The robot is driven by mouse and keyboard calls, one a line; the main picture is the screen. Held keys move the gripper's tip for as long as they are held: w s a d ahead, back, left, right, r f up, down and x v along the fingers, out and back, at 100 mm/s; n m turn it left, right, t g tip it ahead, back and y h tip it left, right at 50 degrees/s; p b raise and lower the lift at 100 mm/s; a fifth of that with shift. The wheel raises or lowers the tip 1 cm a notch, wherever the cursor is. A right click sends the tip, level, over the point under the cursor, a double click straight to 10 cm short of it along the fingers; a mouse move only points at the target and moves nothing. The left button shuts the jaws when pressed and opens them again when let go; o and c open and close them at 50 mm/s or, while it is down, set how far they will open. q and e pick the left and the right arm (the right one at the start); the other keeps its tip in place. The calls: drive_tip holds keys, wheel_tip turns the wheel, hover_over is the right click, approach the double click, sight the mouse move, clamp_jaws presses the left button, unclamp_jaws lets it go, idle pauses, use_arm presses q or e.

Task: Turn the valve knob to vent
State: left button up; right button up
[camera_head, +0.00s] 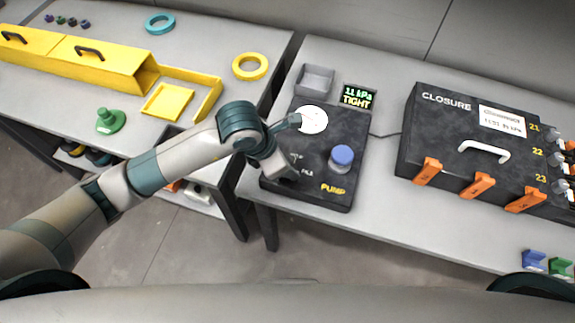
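The black pump box (318,188) stands on the right-hand table, marked PUMP in yellow at its front. It has a blue round knob (342,156) on its right side and a white round gauge face (313,120) at the back. Small white lettering, partly covered, shows on its left side beside my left gripper (288,172). My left gripper is over the left part of the box, pointing down. The valve knob is not visible; my gripper and wrist cover that area. I cannot see the fingertips clearly. My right gripper is not in view.
A small display (359,96) behind the box reads 11 kPa TIGHT. A grey open tray (315,79) sits beside it. The black CLOSURE case (450,130) with orange latches stands to the right. A gap separates this table from the left one with yellow trays (110,62).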

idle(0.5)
use_arm(q)
drive_tip(key=o, duration=1)
drive_tip(key=shift+o, duration=0.2)
drive_tip(key=shift+r, duration=0.1)
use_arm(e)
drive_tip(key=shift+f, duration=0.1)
use_arm(q)
drive_tip(key=b+v, duration=0.3)
drive_tip(key=v, duration=1.4)
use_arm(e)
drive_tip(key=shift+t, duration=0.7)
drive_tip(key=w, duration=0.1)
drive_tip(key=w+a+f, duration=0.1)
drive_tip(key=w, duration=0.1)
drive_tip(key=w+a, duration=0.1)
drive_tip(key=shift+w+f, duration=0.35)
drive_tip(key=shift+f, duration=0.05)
use_arm(q)
drive_tip(key=shift+s+r, duration=0.1)
drive_tip(key=shift+s, duration=0.05)
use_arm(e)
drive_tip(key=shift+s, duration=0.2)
